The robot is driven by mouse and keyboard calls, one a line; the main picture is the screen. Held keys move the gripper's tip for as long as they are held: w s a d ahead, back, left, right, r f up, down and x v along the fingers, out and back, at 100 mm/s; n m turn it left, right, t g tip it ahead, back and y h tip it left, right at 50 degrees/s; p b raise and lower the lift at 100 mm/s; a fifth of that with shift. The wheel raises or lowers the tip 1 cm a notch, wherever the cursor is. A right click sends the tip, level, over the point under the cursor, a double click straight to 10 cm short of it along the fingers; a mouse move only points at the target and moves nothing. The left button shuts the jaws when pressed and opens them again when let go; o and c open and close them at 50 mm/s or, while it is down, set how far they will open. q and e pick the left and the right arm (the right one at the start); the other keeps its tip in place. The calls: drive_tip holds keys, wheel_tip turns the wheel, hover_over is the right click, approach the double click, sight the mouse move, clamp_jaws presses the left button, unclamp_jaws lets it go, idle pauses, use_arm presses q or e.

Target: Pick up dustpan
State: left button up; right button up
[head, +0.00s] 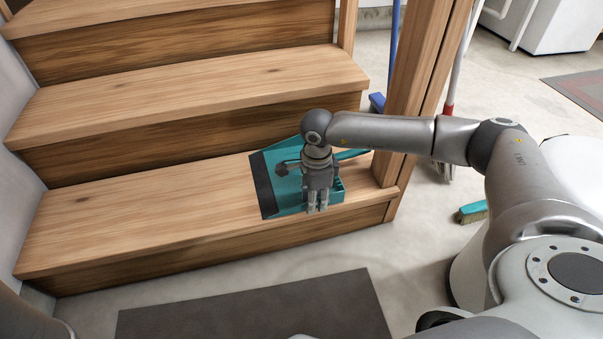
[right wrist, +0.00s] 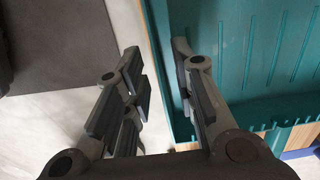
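The teal dustpan (head: 288,198) lies on the lowest wooden step, near its right end, with a dark lip along its left side. Its handle, partly hidden behind my right arm, points right. My right gripper (head: 317,209) points down at the dustpan's front right part, near the step's front edge. In the right wrist view, the gripper (right wrist: 160,75) is open, with a clear gap between its fingers. One finger is over the ribbed dustpan (right wrist: 265,50), the other over the floor side. Contact cannot be told. My left gripper is not in view.
Wooden stairs (head: 190,95) rise behind, with a wooden post (head: 412,75) to the right. A teal brush (head: 472,212) lies on the floor right of the steps. A dark mat (head: 255,305) lies in front. A blue broom (head: 377,102) and a red-and-white-handled one (head: 449,107) stand near the post.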

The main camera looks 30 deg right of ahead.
clamp_jaws()
